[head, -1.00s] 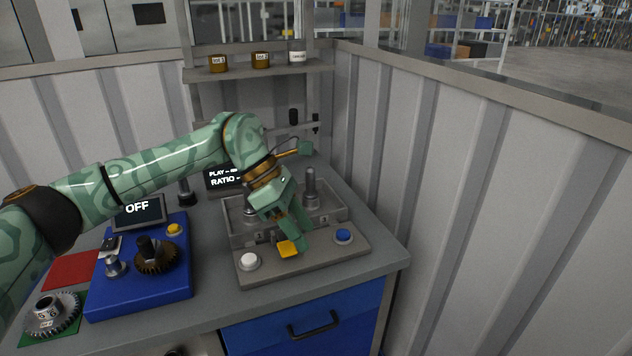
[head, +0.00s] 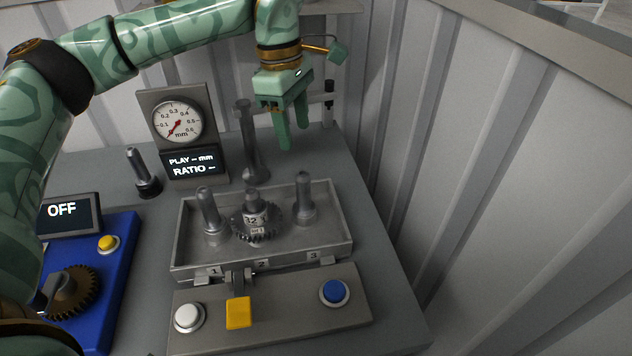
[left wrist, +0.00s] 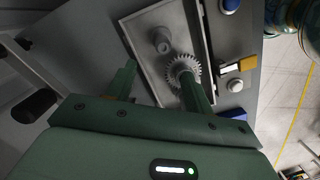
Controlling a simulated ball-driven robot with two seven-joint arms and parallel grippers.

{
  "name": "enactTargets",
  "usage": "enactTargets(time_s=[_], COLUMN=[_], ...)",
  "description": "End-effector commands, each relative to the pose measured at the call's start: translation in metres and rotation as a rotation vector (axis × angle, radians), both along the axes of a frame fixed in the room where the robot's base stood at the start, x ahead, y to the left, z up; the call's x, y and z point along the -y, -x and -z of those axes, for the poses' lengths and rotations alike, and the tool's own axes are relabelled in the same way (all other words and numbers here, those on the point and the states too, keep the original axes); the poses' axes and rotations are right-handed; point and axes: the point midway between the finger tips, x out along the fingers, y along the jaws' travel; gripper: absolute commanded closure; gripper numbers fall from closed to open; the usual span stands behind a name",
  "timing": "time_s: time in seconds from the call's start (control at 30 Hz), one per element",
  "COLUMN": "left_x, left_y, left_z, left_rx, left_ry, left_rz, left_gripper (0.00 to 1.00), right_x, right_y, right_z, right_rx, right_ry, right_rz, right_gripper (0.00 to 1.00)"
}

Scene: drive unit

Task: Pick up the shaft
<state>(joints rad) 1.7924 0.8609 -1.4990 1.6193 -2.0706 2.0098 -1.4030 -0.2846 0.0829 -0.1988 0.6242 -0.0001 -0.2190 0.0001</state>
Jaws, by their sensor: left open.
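A tall grey metal shaft (head: 246,130) stands upright behind the tray, on a round foot. A shorter, darker shaft (head: 143,172) stands to its left, by the display. I cannot tell which one the task means. My left gripper (head: 294,125) is open and points down, to the right of the tall shaft, with no contact that I can make out. Nothing shows between its fingers. In the left wrist view the open fingers (left wrist: 155,88) frame part of the tray, with the gear (left wrist: 183,68) by one finger. My right gripper is not in view.
The grey tray (head: 185,235) holds several upright posts and a gear (head: 258,222). A gauge (head: 176,121) and display (head: 195,164) stand behind left. A ribbed wall (head: 470,150) bounds the right.

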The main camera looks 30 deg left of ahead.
Motion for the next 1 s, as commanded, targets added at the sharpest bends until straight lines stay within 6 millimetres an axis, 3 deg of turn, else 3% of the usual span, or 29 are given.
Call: enactTargets(time_s=[0.2, 0.33, 0.67, 0.9, 1.0], left_x=[0.006, 0.010, 0.013, 0.017, 0.019], left_y=[0.000, 0.000, 0.000, 0.003, 0.002], left_z=[0.056, 0.085, 0.113, 0.152, 0.159], left_rx=[-0.010, -0.009, -0.004, -0.008, -0.004], left_ry=[0.000, 0.001, 0.000, 0.000, 0.000], left_rz=[0.003, 0.001, 0.000, 0.001, 0.001], left_gripper=[0.48, 0.48, 0.48, 0.48, 0.48], right_x=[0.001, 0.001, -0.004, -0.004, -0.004], right_y=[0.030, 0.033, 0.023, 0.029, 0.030], right_z=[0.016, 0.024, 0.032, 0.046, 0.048], right_rx=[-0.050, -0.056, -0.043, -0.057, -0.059], right_ry=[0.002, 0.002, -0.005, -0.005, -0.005], right_rz=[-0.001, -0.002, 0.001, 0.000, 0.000], right_gripper=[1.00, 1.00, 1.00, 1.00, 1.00])
